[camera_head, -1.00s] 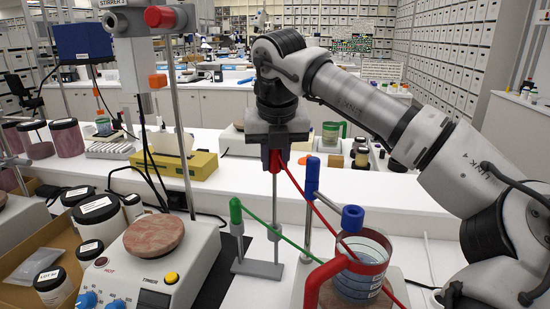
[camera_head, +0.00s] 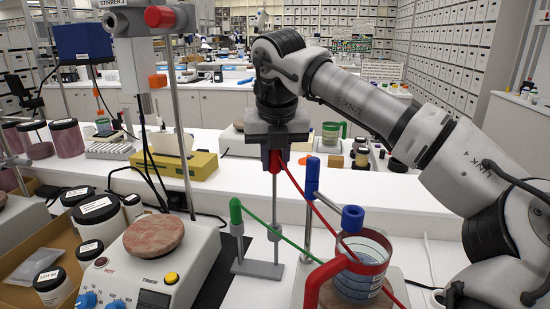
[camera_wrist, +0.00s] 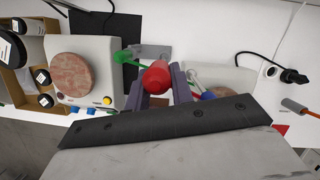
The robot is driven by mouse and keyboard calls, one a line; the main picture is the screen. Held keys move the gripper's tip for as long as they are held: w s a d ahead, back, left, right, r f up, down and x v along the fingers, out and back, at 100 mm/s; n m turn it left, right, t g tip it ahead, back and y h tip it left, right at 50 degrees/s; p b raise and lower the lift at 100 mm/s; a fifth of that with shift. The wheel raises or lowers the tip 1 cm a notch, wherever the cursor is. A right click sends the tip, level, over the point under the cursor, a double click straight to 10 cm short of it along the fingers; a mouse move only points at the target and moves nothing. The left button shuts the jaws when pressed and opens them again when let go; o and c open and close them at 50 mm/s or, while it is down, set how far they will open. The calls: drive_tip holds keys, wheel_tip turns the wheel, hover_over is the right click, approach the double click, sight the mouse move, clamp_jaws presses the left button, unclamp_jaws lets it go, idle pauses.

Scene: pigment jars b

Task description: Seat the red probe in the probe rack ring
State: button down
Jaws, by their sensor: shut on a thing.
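My gripper (camera_head: 276,150) is shut on the red probe (camera_head: 274,161) and holds it upright above the bench. In the wrist view the probe's rounded red head (camera_wrist: 156,76) shows between the two fingers of my gripper (camera_wrist: 161,88). A thin metal rod (camera_head: 275,200) runs down below the grip, in line with the grey stand base (camera_head: 256,268). A red lead slants from the grip down to the right. I cannot make out the rack ring, or whether the probe touches it.
A green-topped post (camera_head: 236,210) stands close left, and a blue-topped rod (camera_head: 312,178) close right. A beaker (camera_head: 362,270) with a red band is at front right. A stirrer hotplate (camera_head: 150,270) and several jars are at left.

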sight(275, 186)
drive_tip(key=shift+f+b, duration=2)
drive_tip(key=shift+f, duration=0.6)
drive_tip(key=c, duration=1.1)
unclamp_jaws()
drive_tip(key=shift+c, duration=0.2)
drive_tip(key=shift+r, duration=0.1)
drive_tip(key=v, duration=1.3)
drive_tip(key=shift+r, duration=0.4)
drive_tip(key=shift+s+f, duration=0.1)
drive_tip(key=shift+s, duration=0.1)
